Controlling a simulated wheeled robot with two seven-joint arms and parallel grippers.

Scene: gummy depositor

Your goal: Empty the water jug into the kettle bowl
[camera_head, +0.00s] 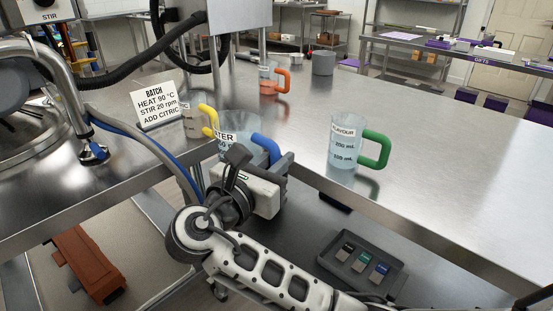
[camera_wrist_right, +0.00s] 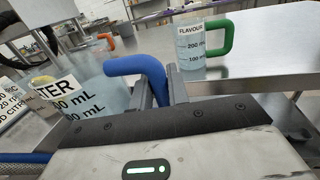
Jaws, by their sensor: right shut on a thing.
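The water jug (camera_head: 240,122) is clear, with a white label, bluish water and a blue handle, near the front edge of the steel table. In the right wrist view the jug (camera_wrist_right: 105,92) fills the left middle, its label partly cut off. My right gripper (camera_head: 272,161) is shut on the blue handle; its fingers (camera_wrist_right: 161,88) flank it in the wrist view. The jug looks roughly upright; its base is hidden, so I cannot tell whether it touches the table. The steel kettle bowl (camera_head: 54,128) is at the far left, partly cut off. My left gripper is not in view.
A green-handled flavour jug (camera_head: 344,142) stands right, an orange-handled jug (camera_head: 268,80) behind. A metal pipe with hoses (camera_head: 66,84) hangs by the bowl. The table's right is clear.

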